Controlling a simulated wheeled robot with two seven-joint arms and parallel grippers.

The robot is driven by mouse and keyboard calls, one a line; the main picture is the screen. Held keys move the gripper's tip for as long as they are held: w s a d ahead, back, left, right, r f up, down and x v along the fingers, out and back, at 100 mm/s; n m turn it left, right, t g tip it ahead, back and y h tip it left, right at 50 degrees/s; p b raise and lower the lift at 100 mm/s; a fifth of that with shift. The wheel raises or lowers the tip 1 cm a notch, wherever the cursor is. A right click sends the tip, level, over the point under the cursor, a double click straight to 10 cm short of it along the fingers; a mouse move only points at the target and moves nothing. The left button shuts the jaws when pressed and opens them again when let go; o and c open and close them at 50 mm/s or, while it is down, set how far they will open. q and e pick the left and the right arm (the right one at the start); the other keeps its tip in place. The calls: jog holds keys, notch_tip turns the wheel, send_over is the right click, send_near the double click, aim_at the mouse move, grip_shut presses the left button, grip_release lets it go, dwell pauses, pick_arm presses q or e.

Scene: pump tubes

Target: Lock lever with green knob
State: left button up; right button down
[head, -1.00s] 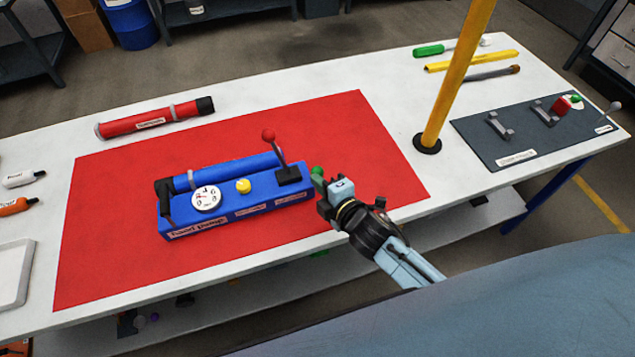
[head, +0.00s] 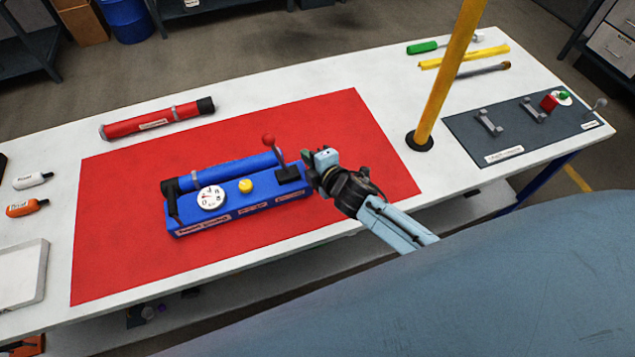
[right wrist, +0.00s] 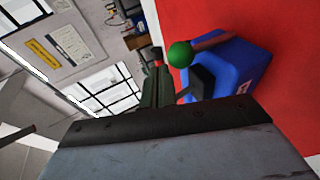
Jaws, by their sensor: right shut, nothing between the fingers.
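The blue pump unit (head: 235,208) lies on the red mat (head: 120,250), with a white dial and a yellow button on it. A lever with a red knob (head: 268,139) stands at its right end. The green knob (right wrist: 181,54) shows in the right wrist view, just beyond my gripper's fingers and beside the blue body (right wrist: 235,65). In the head view my gripper hides this knob. My right gripper (head: 316,166) is shut and empty at the right end of the pump unit, close to the green knob; I cannot tell whether it touches. My left gripper is out of view.
A yellow post (head: 442,85) rises from the table right of the mat. A grey board (head: 500,130) with brackets and a red block with a green knob (head: 563,95) lies farther right. A red tube (head: 150,122) lies behind the mat. The mat's front is clear.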

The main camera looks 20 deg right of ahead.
jog(key=shift+w, duration=0.75)
jog(key=shift+r, duration=0.15)
dwell(0.8)
jog(key=shift+r+p, duration=0.7)
jog(key=shift+p, duration=0.1)
jog(key=shift+s+a+r+p, duration=0.25)
jog(key=shift+a+r+p, duration=0.1)
jog(key=shift+p, duration=0.05)
jog(key=s+r+p, duration=0.3)
jog(key=s+r, duration=0.5)
jog(key=s, duration=0.1)
jog(key=shift+d, duration=0.15)
jog(key=shift+s+r, duration=0.1)
